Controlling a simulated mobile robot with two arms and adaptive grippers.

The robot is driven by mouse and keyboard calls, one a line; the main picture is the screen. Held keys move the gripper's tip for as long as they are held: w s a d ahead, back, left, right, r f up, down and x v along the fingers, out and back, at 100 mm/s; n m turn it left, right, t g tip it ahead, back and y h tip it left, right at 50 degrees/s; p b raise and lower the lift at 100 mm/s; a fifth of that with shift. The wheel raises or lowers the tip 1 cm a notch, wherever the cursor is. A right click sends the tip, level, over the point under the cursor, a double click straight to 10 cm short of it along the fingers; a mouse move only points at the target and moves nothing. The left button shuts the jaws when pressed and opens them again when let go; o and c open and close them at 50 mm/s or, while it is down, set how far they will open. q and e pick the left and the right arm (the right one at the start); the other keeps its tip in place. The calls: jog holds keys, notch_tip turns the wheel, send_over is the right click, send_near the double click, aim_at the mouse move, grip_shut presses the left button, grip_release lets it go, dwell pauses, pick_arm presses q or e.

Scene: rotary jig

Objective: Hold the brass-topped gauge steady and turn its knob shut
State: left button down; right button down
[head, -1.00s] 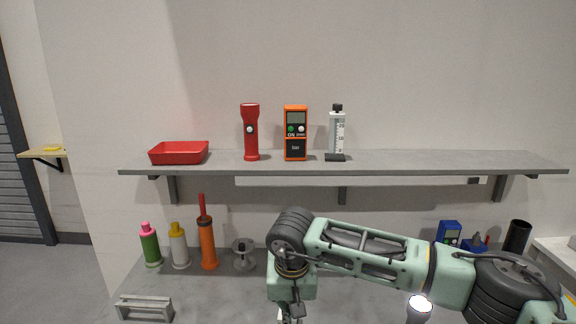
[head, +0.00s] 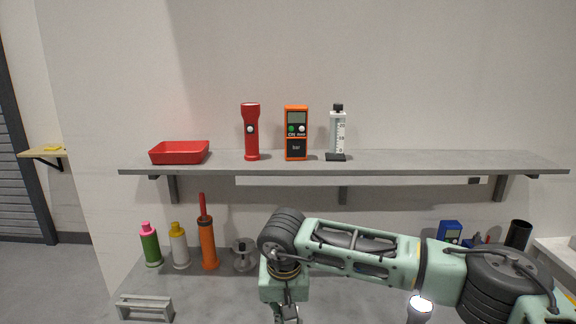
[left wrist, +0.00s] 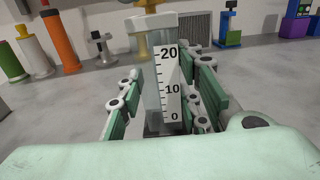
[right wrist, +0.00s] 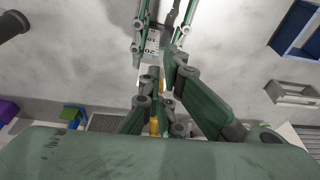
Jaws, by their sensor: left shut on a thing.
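The brass-topped gauge (left wrist: 172,95) stands upright in the left wrist view, with a white 0-to-20 scale and a brass top (left wrist: 140,22). My left gripper (left wrist: 165,112) has its fingers on either side of the clear body and is shut on it. In the right wrist view the scale (right wrist: 152,42) shows beyond my right gripper (right wrist: 164,70). Its fingers are apart near the gauge's brass top (right wrist: 154,126), and I see no clear grip on the knob. In the head view my right wrist hides the gauge.
A grey spool (head: 243,254), an orange cylinder (head: 208,243) and two bottles stand at the back left of the bench. A grey bracket (head: 145,308) lies in front of them. The shelf (head: 380,163) above holds a red tray, a flashlight, an orange meter and another scaled gauge (head: 337,132).

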pick_arm(q)
jog(key=shift+d, duration=0.15)
pick_arm(e)
jog(key=shift+s+r, duration=0.15)
jog(key=shift+s, duration=0.1)
jog(key=v, duration=0.3)
jog(key=w+v, duration=0.1)
jog(key=v, duration=0.1)
jog(key=shift+w+r, duration=0.1)
jog(key=shift+r, duration=0.4)
pick_arm(q)
jog(key=c, duration=1.2)
grip_release()
